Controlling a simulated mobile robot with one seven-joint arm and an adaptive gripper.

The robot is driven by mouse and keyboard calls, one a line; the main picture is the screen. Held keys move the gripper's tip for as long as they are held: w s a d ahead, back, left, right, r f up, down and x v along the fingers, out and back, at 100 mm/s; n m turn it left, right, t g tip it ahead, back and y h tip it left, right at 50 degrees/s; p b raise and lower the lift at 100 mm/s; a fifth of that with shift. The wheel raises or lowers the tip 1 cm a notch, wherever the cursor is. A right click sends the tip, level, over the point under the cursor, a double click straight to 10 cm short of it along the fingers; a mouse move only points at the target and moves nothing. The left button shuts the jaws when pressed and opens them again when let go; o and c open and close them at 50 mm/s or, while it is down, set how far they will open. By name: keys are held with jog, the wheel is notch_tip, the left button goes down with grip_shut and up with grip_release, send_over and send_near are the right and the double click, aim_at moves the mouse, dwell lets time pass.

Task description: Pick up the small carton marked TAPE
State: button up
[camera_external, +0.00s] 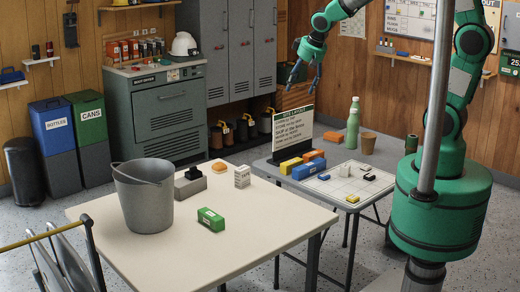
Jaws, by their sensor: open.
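A small green carton (211,219) with a pale label lies on the cream table, right of the bucket. A small white carton (242,176) with dark print stands upright farther back on the same table. The lettering on both is too small to read, so I cannot tell which is marked TAPE. My gripper (302,80) is open and empty, pointing down, high up near the top centre of the view. It is well above and apart from both cartons.
A grey bucket (143,196) stands tall on the cream table (255,225). A dark block-like object (190,184) and an orange item (219,167) are near the white carton. A grey table (345,212) at right holds a sign (292,131), bottle (353,123), cup (368,144) and blocks.

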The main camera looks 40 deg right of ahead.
jog(key=w+a+f, duration=0.3)
jog(key=a+f, duration=0.1)
jog(key=f, duration=0.2)
jog(key=w+a+f, duration=0.4)
jog(key=f, duration=0.2)
jog(key=n+b, duration=0.1)
send_near(245, 169)
jog(key=shift+w+d+r+y, duration=0.15)
jog(key=shift+d+y, duration=0.25)
jog(key=shift+g, duration=0.3)
jog(key=shift+b+x, duration=0.8)
jog(key=shift+x, duration=3.45)
jog(key=shift+w, duration=0.1)
jog(key=shift+b+x, duration=0.65)
jog(key=shift+x, duration=1.95)
jog(key=shift+a, duration=0.1)
